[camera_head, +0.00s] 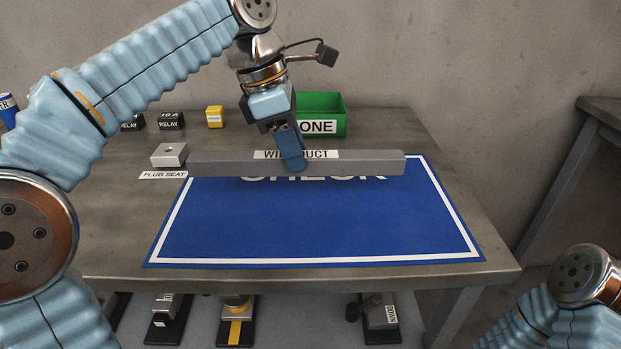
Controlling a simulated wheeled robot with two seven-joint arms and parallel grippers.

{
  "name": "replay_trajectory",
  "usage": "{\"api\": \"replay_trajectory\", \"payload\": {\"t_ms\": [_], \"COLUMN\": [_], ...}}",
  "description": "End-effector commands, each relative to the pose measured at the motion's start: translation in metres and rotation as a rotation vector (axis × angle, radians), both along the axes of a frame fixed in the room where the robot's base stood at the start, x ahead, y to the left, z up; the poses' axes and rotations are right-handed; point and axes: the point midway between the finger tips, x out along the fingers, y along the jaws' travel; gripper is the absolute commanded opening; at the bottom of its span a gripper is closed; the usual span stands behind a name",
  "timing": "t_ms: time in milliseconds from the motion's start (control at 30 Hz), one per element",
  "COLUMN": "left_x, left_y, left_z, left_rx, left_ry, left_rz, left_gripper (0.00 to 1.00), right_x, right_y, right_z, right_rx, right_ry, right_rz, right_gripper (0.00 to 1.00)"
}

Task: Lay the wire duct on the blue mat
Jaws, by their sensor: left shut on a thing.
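The wire duct (355,163) is a long grey bar with a white label, lying level from left to right across the far part of the blue mat (310,225). It covers part of the mat's white lettering. My left gripper (293,160) comes down from above and is shut on the duct near its middle. A dark shade shows along the duct's near edge; I cannot tell whether it touches the mat or is slightly above it. The duct's left end reaches past the mat's edge. My right arm shows at the lower right, but its gripper is out of view.
A metal plug seat (169,155) stands close to the duct's left end. Black relays (171,121), a yellow block (215,117) and a green bin (322,104) stand at the back of the table (425,130). The mat's near part is clear. Several items sit below the front edge.

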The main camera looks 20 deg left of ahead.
Motion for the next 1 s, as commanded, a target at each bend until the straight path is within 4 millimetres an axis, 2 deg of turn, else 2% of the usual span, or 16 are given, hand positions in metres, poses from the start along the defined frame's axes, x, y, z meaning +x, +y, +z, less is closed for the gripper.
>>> {"api": "replay_trajectory", "payload": {"t_ms": [33,267,367,500,933,967,1000], "left_x": [0.004,0.014,0.023,0.021,0.021,0.021,0.021], "left_y": [-0.004,-0.015,-0.023,-0.021,-0.022,-0.022,-0.021], "left_z": [-0.008,-0.025,-0.041,-0.063,-0.07,-0.07,-0.069], "left_rx": [0.0,-0.001,0.0,-0.001,-0.001,-0.001,-0.001], "left_ry": [0.0,0.0,0.001,0.0,-0.001,-0.001,-0.001], "left_rz": [0.0,-0.002,-0.002,0.0,-0.001,-0.001,-0.001], "left_gripper": [0.0,0.0,0.0,0.0,0.0,0.38,0.44], "right_x": [0.0,0.0,0.0,0.0,0.0,0.0,0.0], "right_y": [0.0,0.0,0.0,-0.001,-0.001,-0.001,-0.001], "right_z": [-0.003,-0.006,-0.009,-0.016,-0.017,-0.016,-0.016], "right_rx": [0.0,-0.001,-0.001,-0.002,-0.002,-0.002,-0.002], "right_ry": [0.0,0.0,0.0,-0.001,-0.001,0.0,0.0], "right_rz": [0.0,-0.001,-0.001,-0.003,-0.003,-0.004,-0.004], "right_gripper": [0.57,0.57,0.57,0.57,0.57,0.57,0.57]}}
